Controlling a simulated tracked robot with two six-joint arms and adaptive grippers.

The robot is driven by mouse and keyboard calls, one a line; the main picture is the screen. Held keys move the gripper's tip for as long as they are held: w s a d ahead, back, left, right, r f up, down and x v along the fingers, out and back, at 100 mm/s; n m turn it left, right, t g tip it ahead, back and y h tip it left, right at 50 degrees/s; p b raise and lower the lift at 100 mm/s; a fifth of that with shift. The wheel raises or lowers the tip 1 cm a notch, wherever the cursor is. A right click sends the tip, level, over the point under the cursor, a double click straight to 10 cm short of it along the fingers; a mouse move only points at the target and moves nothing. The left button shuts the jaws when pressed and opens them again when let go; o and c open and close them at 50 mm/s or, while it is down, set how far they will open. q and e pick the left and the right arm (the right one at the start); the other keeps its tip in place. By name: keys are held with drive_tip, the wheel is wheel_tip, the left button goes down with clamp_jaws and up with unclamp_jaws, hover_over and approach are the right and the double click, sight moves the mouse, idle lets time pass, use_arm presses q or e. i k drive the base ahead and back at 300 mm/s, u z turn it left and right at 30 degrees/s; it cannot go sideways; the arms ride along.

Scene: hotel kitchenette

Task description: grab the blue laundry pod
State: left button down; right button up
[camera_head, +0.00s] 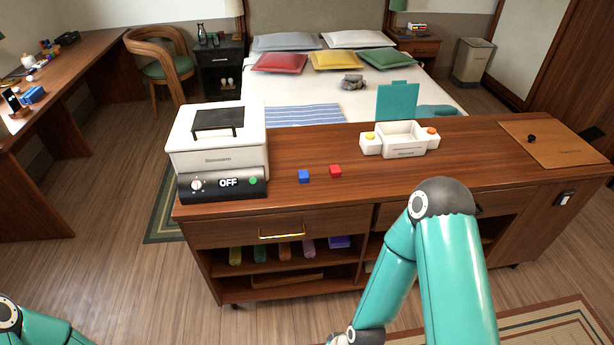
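The blue laundry pod (304,176) is a small blue cube on the wooden counter (270,216), in the middle of the head view. A similar red cube (335,171) lies just to its right, a small gap apart. My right arm comes up from the bottom right and bends down in front of the counter; its gripper is below the picture's edge or hidden. Only a piece of my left arm shows in the bottom left corner, and its gripper is not visible. Nothing visible touches the blue pod.
A white appliance (216,140) with a dark panel reading OFF stands left of the cubes. A white container with a lid standing open (404,139) is behind them to the right. A brown board (553,143) lies at the right. The counter front between them is clear.

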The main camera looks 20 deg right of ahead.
sight(303, 177)
drive_tip(key=z, duration=0.05)
drive_tip(key=i, duration=0.85)
drive_tip(key=u, duration=0.1)
